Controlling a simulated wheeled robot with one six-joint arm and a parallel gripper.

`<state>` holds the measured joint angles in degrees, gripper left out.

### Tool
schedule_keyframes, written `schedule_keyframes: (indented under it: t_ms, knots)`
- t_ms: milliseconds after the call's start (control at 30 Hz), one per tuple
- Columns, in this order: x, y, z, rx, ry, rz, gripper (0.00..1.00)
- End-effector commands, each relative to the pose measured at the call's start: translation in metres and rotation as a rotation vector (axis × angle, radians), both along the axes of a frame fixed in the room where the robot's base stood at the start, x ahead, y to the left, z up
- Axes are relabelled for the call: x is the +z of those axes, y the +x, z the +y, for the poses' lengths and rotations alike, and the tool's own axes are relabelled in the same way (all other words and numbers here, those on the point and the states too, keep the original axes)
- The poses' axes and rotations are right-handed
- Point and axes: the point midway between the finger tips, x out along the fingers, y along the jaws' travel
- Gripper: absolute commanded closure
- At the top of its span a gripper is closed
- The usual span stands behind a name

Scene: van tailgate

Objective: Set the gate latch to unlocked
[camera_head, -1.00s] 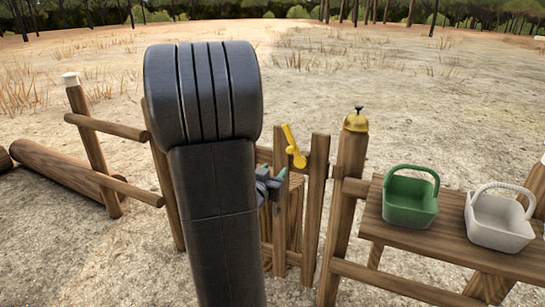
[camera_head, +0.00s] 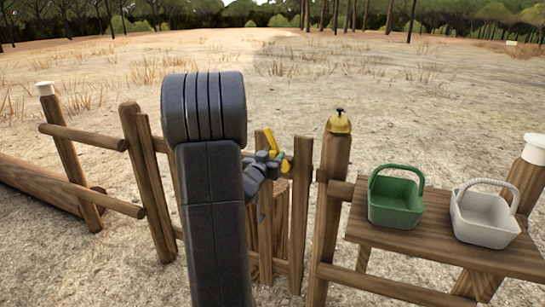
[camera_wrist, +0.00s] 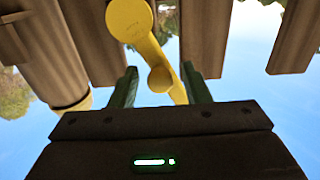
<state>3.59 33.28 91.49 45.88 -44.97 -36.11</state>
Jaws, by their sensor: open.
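The yellow gate latch (camera_head: 269,141) sits at the top of the wooden gate (camera_head: 279,215), its arm tilted up and to the left. In the wrist view, the yellow latch (camera_wrist: 137,20) has a rounded knob and an arm that runs down between my fingers. My gripper (camera_wrist: 160,73) is open, with one green finger on each side of the latch arm. I cannot tell whether either finger touches it. In the head view, my gripper (camera_head: 268,160) is at latch height and partly covers the latch. My arm hides part of the gate.
A brass bell (camera_head: 339,123) tops the post right of the gate. A green basket (camera_head: 395,208) and a white basket (camera_head: 484,228) stand on a wooden shelf (camera_head: 430,248) at right. Wooden rails (camera_head: 85,137) run left. Open dry ground lies beyond.

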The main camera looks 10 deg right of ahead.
Motion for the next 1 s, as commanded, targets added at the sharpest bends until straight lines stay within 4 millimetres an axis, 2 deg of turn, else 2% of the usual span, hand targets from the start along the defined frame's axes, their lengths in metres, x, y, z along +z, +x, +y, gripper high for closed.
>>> schedule_keyframes:
  t_ms: [367, 467, 600, 1000]
  knots:
    - [-0.0002, 0.0061, -0.0041, 0.001, 0.000, 0.001, 0.57]
    - [-0.0002, 0.0060, -0.0040, 0.001, 0.000, 0.001, 0.73]
    - [-0.0002, 0.0060, -0.0037, 0.001, 0.001, 0.001, 1.00]
    - [0.0008, 0.0045, -0.0056, 0.004, 0.061, -0.041, 1.00]
